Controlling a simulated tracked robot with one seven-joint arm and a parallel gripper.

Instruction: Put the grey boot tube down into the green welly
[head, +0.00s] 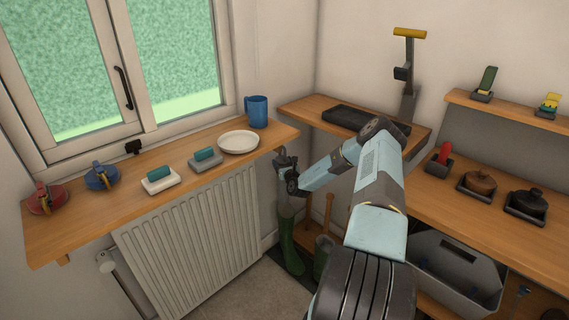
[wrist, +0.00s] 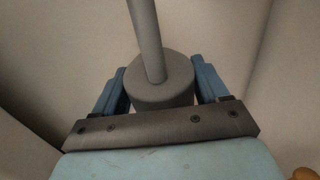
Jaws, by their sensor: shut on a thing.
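The green welly (head: 289,250) stands upright on the floor in the corner, below the windowsill's right end. My gripper (head: 287,184) is above it, pointing down. In the wrist view my gripper (wrist: 162,88) is shut on the grey boot tube (wrist: 158,92), with a blue finger on each side of its thick round part and a thinner grey rod running up the picture. In the head view the grey tube (head: 285,207) shows below the gripper, close over the welly's top. I cannot tell whether its lower end is inside the welly.
A second green boot (head: 322,255) stands just right, partly behind my arm, near a wooden upright (head: 328,212). The white radiator (head: 192,240) is to the left. The windowsill (head: 75,218) holds a blue mug (head: 257,111) and a white plate (head: 238,142). A wooden shelf (head: 295,107) lies behind.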

